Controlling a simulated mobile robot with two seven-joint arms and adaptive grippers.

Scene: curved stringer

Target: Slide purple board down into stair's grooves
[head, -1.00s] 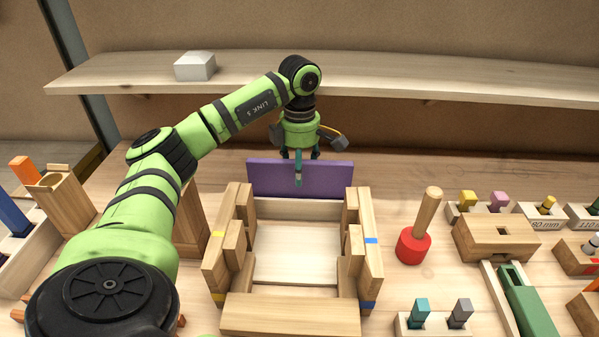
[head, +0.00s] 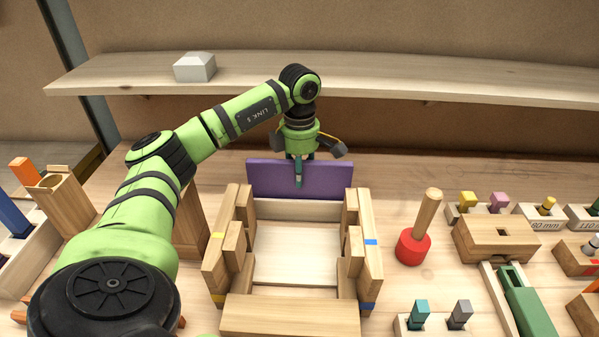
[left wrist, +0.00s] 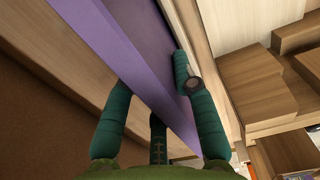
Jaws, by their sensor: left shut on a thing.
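The purple board (head: 325,180) stands upright at the far end of the wooden stair (head: 212,255), spanning between its two side pieces. In the left wrist view the board (left wrist: 110,45) runs diagonally between the fingers. My left gripper (head: 298,170) is shut on the board's top edge near its middle; its teal fingers (left wrist: 160,115) lie on both sides of it. The board's lower edge is hidden behind the stair's back piece, so I cannot tell how it sits in the grooves. My right gripper is not in view.
A red mallet (head: 412,246) stands right of the stair. A shelf (head: 420,80) with a whitish block (head: 194,67) runs behind. A wooden box (head: 62,200) stands at left.

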